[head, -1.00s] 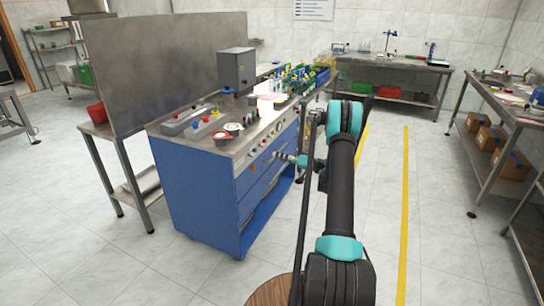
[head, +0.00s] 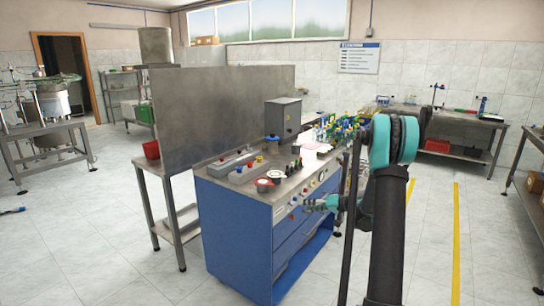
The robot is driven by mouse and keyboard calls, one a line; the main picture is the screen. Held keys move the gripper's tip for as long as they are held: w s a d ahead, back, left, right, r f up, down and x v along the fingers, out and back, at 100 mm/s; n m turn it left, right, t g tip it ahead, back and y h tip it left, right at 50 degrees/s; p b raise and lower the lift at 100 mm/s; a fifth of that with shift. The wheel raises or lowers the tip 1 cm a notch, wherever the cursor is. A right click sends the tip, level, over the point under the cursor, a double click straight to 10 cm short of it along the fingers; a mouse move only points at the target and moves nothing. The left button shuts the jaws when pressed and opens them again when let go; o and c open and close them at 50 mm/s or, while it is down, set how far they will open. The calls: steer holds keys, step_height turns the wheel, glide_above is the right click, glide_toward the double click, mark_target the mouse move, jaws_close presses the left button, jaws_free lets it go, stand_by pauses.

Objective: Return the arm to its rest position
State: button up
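My arm (head: 390,215), black with teal joints, rises at the right of the head view and bends over at its top joint. My gripper (head: 312,204), small and teal at this distance, points left beside the front of the blue workbench (head: 238,235). It appears clear of the bench, but the gap is hard to judge. No held object can be made out, and the fingers are too small to show whether they are open or shut.
Buttons, a red dish (head: 264,185) and a grey box (head: 283,118) are on the bench. A metal panel (head: 220,110) stands behind it. A yellow floor line (head: 456,250) runs along open floor at the right. Side tables stand at the far right.

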steer(key=s+a+r+g+h, duration=0.1)
steer(key=s+a+r+h, duration=0.15)
steer(key=s, duration=0.65)
steer(key=s+a+r+g+h, duration=0.1)
steer(key=s+a+g+h, duration=0.15)
steer(key=s, duration=0.75)
steer(key=s+d+f+h, duration=0.2)
steer(key=s+d+h, duration=0.1)
steer(key=s, duration=0.8)
steer(key=s+d+f+m+h, duration=0.1)
steer(key=s+d+f+h, duration=0.1)
steer(key=s, duration=1)
steer(key=shift+d+h, duration=0.7)
steer(key=shift+d, duration=0.1)
